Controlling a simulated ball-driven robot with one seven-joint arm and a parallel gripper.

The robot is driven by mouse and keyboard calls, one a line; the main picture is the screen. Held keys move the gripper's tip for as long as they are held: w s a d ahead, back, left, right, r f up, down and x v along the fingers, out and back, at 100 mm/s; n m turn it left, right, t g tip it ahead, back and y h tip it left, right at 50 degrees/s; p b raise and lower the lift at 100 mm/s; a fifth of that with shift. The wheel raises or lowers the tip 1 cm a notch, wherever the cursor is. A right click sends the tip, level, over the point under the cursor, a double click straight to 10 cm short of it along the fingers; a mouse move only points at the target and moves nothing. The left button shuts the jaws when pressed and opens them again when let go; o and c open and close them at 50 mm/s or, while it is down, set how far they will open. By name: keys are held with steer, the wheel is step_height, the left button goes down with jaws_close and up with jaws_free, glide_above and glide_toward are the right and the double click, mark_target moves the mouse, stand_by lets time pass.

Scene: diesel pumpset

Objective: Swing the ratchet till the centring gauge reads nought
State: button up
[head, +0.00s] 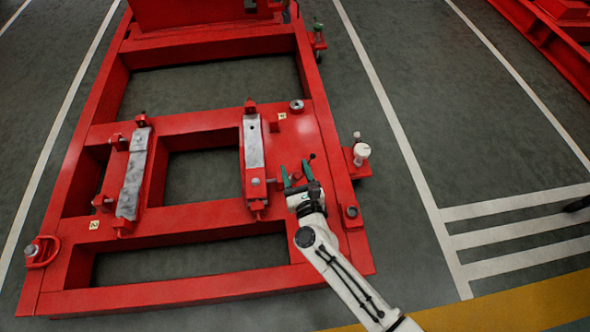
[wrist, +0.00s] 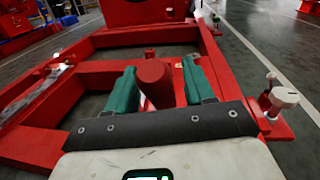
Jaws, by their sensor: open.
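My gripper (head: 295,167) is low over the right side of the red frame, its two green fingers spread. In the wrist view the open fingers (wrist: 160,66) stand either side of a red round-ended bar (wrist: 155,84), perhaps the ratchet's handle. A gap shows at its right; at its left I cannot tell whether it touches. A small dark ball-ended part (head: 312,157) shows beside the fingers in the head view. A white-topped fitting (head: 361,151) stands on a red bracket to the right, also in the wrist view (wrist: 284,97); I cannot tell whether it is the gauge. No reading is legible.
The red base frame (head: 200,298) has open bays and two grey-topped bars, one on the right (head: 254,143) and one on the left (head: 133,176). A green-topped fitting (head: 318,38) is on its far right side. Clear floor (head: 450,130) with white lines lies to the right.

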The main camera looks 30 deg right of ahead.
steer(key=shift+w+d, duration=0.1)
steer(key=shift+w, duration=0.2)
steer(key=shift+c, duration=0.4)
jaws_close()
